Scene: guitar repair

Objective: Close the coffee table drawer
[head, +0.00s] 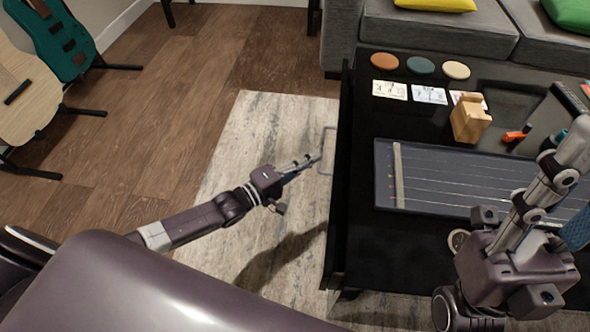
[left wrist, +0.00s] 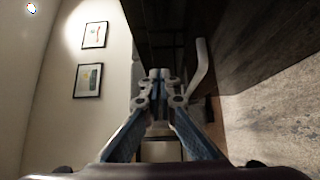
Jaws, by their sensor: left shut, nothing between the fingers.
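The black coffee table (head: 432,120) fills the right of the head view. Its drawer front (head: 341,190) is a dark panel along the table's left side, standing out slightly from the top's edge. A thin grey bar handle (head: 323,150) sticks out from it. The handle also shows in the left wrist view (left wrist: 199,68). My left gripper (head: 314,160) is shut and empty, its tips close beside the handle; I cannot tell whether they touch it. The closed fingertips show in the left wrist view (left wrist: 158,74). My right gripper's purple body (head: 515,265) is over the table's right part, fingers partly cut off.
On the table are a grey tray with strings (head: 440,170), a wooden block (head: 470,118), coasters (head: 421,66) and cards (head: 390,90). Guitars (head: 22,95) stand at the left. A grey sofa (head: 440,30) is behind.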

